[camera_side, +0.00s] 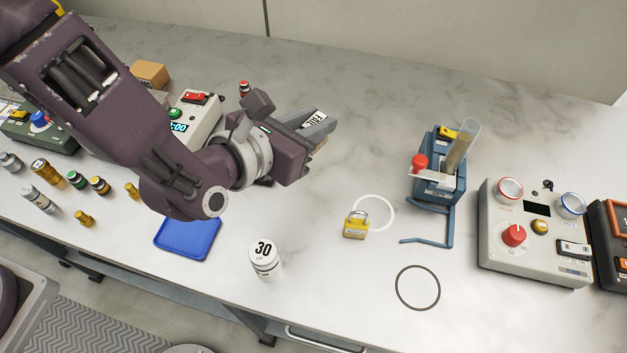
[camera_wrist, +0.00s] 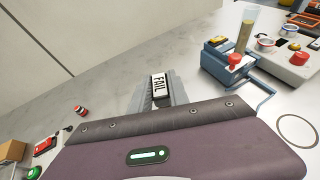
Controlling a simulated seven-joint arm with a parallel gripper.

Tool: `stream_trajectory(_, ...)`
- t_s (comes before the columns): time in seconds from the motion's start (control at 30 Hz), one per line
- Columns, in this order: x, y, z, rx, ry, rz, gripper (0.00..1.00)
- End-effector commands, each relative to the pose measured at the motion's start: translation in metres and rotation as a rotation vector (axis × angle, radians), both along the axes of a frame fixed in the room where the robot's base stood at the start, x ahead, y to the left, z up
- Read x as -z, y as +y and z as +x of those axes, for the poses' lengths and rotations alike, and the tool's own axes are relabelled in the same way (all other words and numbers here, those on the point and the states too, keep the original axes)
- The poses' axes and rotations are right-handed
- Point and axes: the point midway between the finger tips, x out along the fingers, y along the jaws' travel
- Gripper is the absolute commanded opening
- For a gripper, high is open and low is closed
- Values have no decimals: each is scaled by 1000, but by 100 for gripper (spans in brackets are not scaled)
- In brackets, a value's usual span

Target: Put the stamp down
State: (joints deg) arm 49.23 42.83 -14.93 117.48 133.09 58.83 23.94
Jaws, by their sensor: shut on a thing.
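My gripper (camera_side: 320,128) is shut on the stamp (camera_side: 312,118), a small block with a white label. In the wrist view the label on the stamp (camera_wrist: 159,83) reads FAIL, and it sits between the grey fingers of my gripper (camera_wrist: 165,94). The stamp is held above the pale marble bench; its underside is hidden by the fingers. A small red and black object (camera_side: 244,88) stands on the bench behind my wrist, and it also shows at the left in the wrist view (camera_wrist: 80,110).
A blue stand with a tube (camera_side: 437,185) and a control box (camera_side: 535,240) are at right. A timer box (camera_side: 200,115) is at left. The back middle bench is clear.

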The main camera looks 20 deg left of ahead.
Motion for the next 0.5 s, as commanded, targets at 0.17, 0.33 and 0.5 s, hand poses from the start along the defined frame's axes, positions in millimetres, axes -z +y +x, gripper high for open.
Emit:
stream_trajectory(0.17, 32, 1, -1, 1, 4, 4, 0)
stream_trajectory(0.33, 65, 1, 0, -1, 2, 1, 0)
stream_trajectory(0.5, 99, 1, 0, -1, 2, 1, 0)
